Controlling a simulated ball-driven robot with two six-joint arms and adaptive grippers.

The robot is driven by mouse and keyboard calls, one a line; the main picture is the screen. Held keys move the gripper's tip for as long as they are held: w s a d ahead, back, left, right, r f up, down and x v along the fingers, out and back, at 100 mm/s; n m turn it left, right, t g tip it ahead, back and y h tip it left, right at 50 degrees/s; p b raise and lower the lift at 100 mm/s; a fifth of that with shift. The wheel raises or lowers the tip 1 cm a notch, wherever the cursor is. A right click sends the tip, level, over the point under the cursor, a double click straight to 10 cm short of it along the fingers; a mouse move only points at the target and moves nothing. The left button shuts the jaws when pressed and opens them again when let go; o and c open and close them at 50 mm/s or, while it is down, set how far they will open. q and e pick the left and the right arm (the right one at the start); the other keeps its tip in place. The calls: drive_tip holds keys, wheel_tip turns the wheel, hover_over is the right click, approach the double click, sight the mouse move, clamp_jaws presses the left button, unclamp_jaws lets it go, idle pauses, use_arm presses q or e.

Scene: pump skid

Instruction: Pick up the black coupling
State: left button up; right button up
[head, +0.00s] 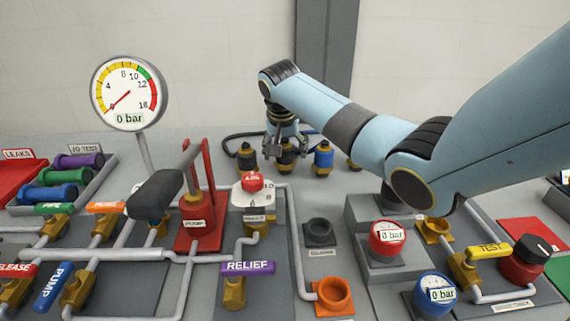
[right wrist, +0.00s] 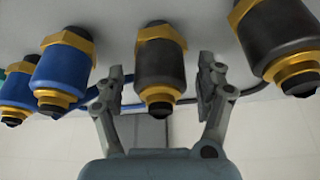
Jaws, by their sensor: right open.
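One black coupling (head: 286,157) with brass-coloured fittings stands on the bench at the back, directly under my right gripper (head: 285,137). In the right wrist view this black coupling (right wrist: 160,62) lies between the two open fingers of my right gripper (right wrist: 159,82), with a visible gap on each side. A second black coupling (head: 246,157) stands just to its left; the right wrist view shows it at the right edge (right wrist: 285,40). My right gripper is open and empty. Its fingers partly cover the middle coupling in the head view. My left gripper is not in view.
A blue coupling (head: 323,158) stands close on the right, and another (head: 354,163) is partly hidden by my right arm. Hoses run behind the couplings. An empty dark socket (head: 319,232) is in front.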

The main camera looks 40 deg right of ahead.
drive_tip(key=shift+x, duration=1.05)
drive_tip(key=shift+c, duration=0.4)
drive_tip(key=shift+r, duration=0.1)
drive_tip(key=c, duration=1.4)
